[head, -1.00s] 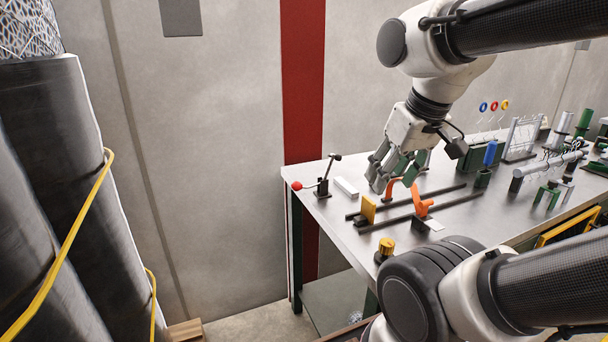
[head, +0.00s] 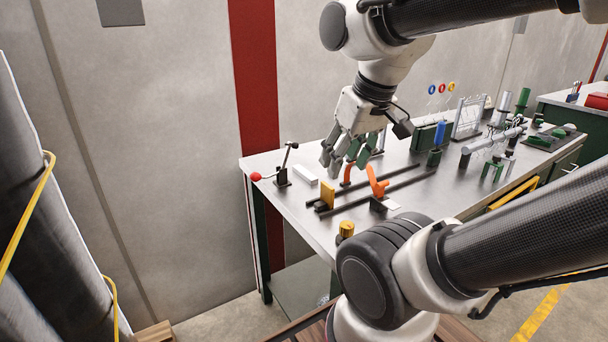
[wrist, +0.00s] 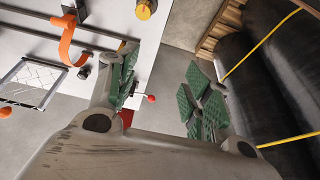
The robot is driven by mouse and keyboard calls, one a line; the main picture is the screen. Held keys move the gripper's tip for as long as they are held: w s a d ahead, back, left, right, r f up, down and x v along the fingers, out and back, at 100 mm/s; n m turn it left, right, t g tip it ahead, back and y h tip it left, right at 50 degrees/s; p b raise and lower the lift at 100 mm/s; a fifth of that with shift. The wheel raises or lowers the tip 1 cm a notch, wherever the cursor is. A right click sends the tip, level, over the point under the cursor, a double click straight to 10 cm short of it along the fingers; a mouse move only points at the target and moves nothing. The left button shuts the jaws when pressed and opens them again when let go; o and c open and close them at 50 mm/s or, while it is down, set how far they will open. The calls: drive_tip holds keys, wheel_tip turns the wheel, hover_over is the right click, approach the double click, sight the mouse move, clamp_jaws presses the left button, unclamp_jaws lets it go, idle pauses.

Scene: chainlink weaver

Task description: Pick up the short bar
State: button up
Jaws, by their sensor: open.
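A short pale bar (head: 306,174) lies flat on the steel table (head: 290,205), beside a small lever with a red knob (head: 256,176). My gripper (head: 342,170) is open and empty, above the table to the right of the bar and near the orange hook (head: 376,182). In the wrist view the green-padded fingers of my gripper (wrist: 163,95) stand wide apart, with the red knob (wrist: 151,98) showing between them. I cannot make out the bar clearly in the wrist view.
Two long dark rails (head: 350,200) run along the table, with a yellow block (head: 327,194) at one end. A yellow knob (head: 346,228) is at the front edge. A blue-topped post (head: 439,133) and racks stand to the right. Large dark rolls (head: 30,200) stand left, apart from the table.

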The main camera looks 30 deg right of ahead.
drive_tip(key=shift+o, duration=0.2)
drive_tip(key=m+g, duration=0.1)
drive_tip(key=g, duration=0.4)
hover_over(313, 177)
drive_tip(key=s+a, duration=0.2)
drive_tip(key=s, duration=0.5)
drive_tip(key=f, duration=1.6)
drive_tip(key=shift+w+d+f, duration=0.2)
drive_tip(key=shift+w+f, duration=0.05)
drive_tip(key=shift+f, duration=0.1)
drive_tip(key=w, duration=0.1)
drive_tip(key=w+d, duration=0.1)
drive_tip(key=w, duration=0.1)
drive_tip(key=shift+w+f, duration=0.15)
drive_tip(key=shift+w, duration=0.05)
drive_tip(key=shift+w+d+r+t, duration=0.2)
drive_tip(key=shift+w+r, duration=0.2)
drive_tip(key=shift+w, duration=0.2)
drive_tip(key=shift+w+d+r+t, duration=0.1)
drive_tip(key=shift+w+r+t, duration=0.1)
drive_tip(key=shift+w+r, duration=0.3)
drive_tip(key=shift+f+n, duration=0.15)
drive_tip(key=shift+n, duration=0.25)
drive_tip(key=f, duration=0.7)
drive_tip(key=shift+w+a+f, duration=0.15)
drive_tip(key=shift+w+f, duration=0.1)
drive_tip(key=shift+w, duration=0.15)
